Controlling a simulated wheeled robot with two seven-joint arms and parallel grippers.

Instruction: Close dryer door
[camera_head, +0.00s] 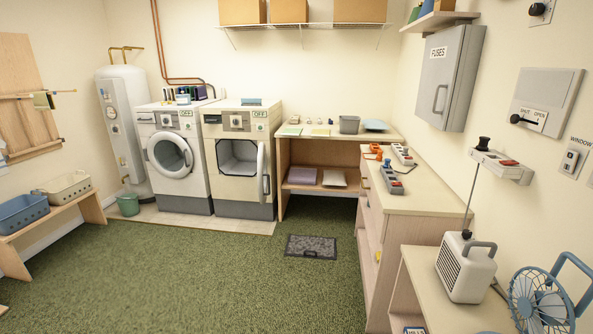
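The dryer (239,160) stands against the back wall, to the right of a front-loading washer (172,157). The dryer door (262,171) is open and swung out on the right side of the square opening (238,157). The inside of the drum shows and looks empty. The washer's round door appears shut. Neither of my grippers is in view, and no part of my arms shows.
Green carpet (190,265) lies clear in front of the machines. A dark floor mat or grate (311,247) lies right of the dryer. A counter (420,190) runs along the right wall. A green bucket (128,204) and a low bench with baskets (68,188) stand at left.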

